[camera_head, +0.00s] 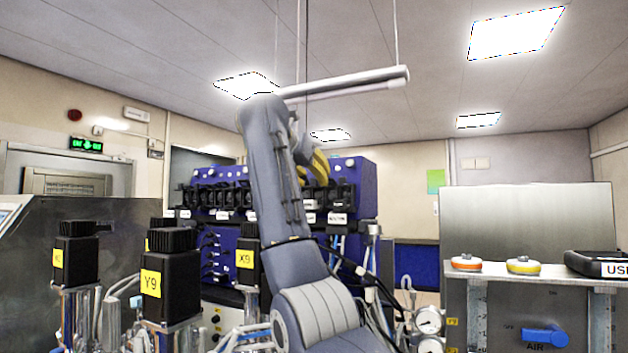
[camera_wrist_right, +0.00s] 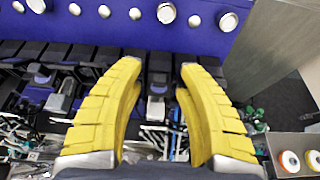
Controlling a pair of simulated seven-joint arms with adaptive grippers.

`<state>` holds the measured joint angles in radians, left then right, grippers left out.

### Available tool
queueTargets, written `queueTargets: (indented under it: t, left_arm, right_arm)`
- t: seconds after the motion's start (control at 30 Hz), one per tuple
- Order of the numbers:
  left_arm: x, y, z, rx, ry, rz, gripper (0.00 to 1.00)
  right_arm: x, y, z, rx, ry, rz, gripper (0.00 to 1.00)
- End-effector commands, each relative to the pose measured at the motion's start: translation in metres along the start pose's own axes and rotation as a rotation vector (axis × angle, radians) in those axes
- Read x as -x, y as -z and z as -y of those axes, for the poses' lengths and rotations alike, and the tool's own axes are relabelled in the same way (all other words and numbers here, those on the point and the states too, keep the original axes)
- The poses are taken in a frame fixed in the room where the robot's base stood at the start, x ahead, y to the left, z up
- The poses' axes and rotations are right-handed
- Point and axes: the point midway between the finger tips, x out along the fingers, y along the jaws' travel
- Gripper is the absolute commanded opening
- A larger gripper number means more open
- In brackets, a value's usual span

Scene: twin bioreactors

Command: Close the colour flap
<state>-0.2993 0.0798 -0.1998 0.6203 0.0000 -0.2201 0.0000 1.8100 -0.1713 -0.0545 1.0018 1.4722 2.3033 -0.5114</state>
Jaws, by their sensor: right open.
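My right gripper (camera_head: 316,168) is in front of the blue pump panel (camera_head: 367,190) in the head view, partly hidden by my own arm. A row of black pump heads with flaps (camera_head: 228,197) runs along the panel. In the wrist view one black and grey-blue pump head (camera_wrist_right: 62,96) sticks out left of the fingers, and a pale grey-blue part (camera_wrist_right: 158,84) shows between them. I cannot tell which flap is the colour flap. My left gripper is out of view.
Black-capped units labelled Y9 (camera_head: 168,275) and X9 (camera_head: 246,262) stand at the front left with tubing. At right, a metal shelf (camera_head: 540,270) holds orange and yellow round items and a black USB box (camera_head: 597,263). A blue AIR valve handle (camera_head: 545,336) is below.

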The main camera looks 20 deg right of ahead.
Motion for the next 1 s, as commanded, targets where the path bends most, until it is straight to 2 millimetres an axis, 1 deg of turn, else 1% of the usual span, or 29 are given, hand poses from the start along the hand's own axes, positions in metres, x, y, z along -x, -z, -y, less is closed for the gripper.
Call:
queueTargets:
  t: [0.1,0.2,0.53,0.57,0.9,1.0]
  left_arm:
    - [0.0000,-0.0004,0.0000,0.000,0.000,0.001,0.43]
    - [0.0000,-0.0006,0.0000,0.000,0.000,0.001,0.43]
    - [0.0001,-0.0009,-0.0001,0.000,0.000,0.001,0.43]
    - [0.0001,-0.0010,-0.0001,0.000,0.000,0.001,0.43]
    - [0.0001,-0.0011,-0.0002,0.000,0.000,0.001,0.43]
    - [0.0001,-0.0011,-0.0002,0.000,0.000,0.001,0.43]
  right_arm:
    - [-0.0083,-0.0004,0.0008,-0.001,0.001,0.000,0.36]
    - [-0.0118,-0.0004,0.0008,-0.001,0.001,0.000,0.36]
    - [-0.0134,-0.0002,0.0003,-0.001,0.000,0.000,0.36]
    - [-0.0134,-0.0002,0.0004,-0.001,0.000,0.000,0.39]
    - [-0.0132,-0.0003,0.0004,-0.001,0.000,0.000,0.00]
    - [-0.0133,-0.0002,0.0005,-0.001,0.000,0.001,0.00]
